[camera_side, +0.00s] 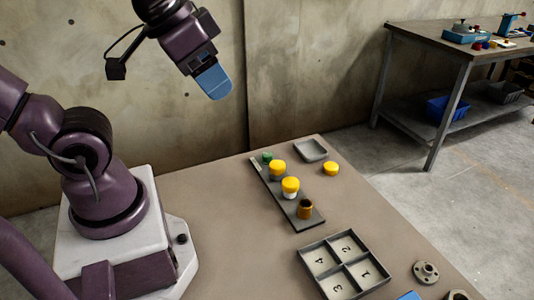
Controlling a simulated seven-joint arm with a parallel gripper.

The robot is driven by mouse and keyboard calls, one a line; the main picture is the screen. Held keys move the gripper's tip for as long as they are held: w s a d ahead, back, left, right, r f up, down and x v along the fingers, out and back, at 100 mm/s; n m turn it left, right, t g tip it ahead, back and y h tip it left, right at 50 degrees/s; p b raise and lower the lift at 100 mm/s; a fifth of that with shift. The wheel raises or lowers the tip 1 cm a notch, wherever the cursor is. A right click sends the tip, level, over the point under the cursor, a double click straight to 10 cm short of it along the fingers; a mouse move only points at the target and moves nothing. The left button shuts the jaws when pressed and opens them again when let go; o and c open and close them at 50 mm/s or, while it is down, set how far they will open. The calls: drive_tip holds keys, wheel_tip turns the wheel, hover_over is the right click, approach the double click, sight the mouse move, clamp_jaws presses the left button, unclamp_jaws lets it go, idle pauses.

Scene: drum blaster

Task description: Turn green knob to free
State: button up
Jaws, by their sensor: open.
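A small green knob (267,157) sits at the far end of a dark grey strip (287,204) on the table. On the same strip, nearer the camera, stand two yellow-topped pieces (278,168) and an orange-brown cylinder (305,209) with a dark top. My gripper (214,82), with blue fingers, hangs high above the table, up and to the left of the green knob and well apart from it. It holds nothing that I can see. The knob's markings are too small to read.
A grey tray (311,151) and a loose yellow piece (331,168) lie right of the strip. A numbered four-compartment tray (343,266) and a round metal flange (426,272) are near the front. A workbench (425,36) stands behind. The table left of the strip is clear.

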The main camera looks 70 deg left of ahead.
drive_tip(key=m+g, duration=0.5)
approach(267, 154)
drive_tip(key=f, duration=0.9)
drive_tip(key=shift+w+f, duration=0.25)
drive_tip(key=shift+w, duration=0.05)
drive_tip(key=c, duration=0.9)
